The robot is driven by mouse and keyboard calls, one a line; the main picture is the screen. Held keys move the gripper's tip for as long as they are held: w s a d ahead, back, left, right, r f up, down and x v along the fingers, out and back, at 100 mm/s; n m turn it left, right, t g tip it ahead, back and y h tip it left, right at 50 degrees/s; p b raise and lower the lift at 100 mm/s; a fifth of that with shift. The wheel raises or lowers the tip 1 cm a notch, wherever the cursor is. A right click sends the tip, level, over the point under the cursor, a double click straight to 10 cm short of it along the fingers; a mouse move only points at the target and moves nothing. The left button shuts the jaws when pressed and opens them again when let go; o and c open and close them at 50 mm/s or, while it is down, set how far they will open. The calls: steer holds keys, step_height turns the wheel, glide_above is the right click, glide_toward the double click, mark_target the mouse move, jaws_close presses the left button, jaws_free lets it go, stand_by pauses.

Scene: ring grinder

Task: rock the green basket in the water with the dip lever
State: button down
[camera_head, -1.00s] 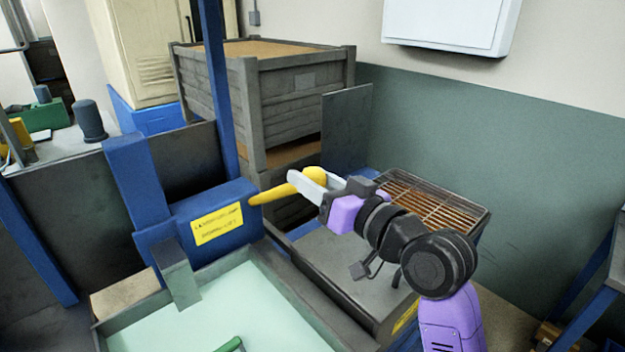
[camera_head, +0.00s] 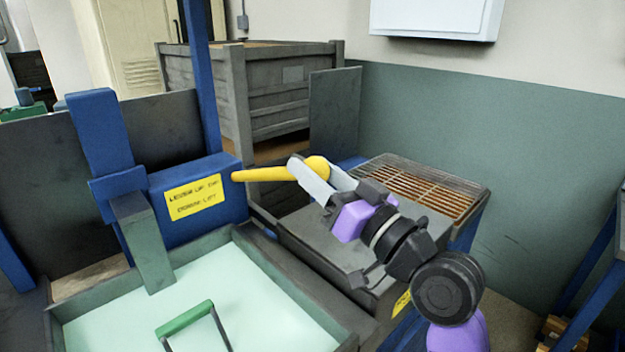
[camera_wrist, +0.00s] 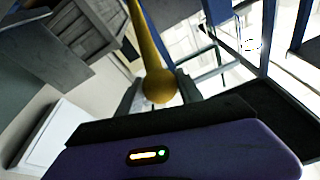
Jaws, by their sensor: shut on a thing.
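The dip lever (camera_head: 262,175) is a yellow rod with a round knob, sticking out to the right from a blue housing with a yellow label. It tilts slightly up toward the knob. My gripper (camera_head: 316,170) is shut on its knob end. In the wrist view, the lever (camera_wrist: 143,38) runs away from me and its knob sits between the fingers of my gripper (camera_wrist: 159,88). The basket's green handle (camera_head: 185,318) shows above the pale water in the tank (camera_head: 255,242).
A grey bench with a brown grate (camera_head: 425,185) stands right of the tank. A large grey crate (camera_head: 275,100) stands behind the lever. A blue post (camera_head: 200,80) rises beside the housing. A white wall box (camera_head: 437,18) hangs above.

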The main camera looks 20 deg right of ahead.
steer(key=f+b, duration=0.1)
steer(key=b, duration=0.1)
steer(key=s+f+t+b, duration=0.1)
steer(key=f+b, duration=0.1)
steer(key=b, duration=0.1)
steer(key=shift+d+f, duration=0.15)
steer(key=shift+f, duration=0.05)
steer(key=c, duration=0.8)
jaws_free()
steer(key=shift+r, duration=0.1)
steer(key=shift+s, duration=0.1)
steer(key=b+v, duration=0.1)
steer(key=v, duration=0.6)
steer(key=shift+s+f, duration=0.25)
steer(key=shift+s, duration=0.05)
steer(key=shift+d, duration=0.1)
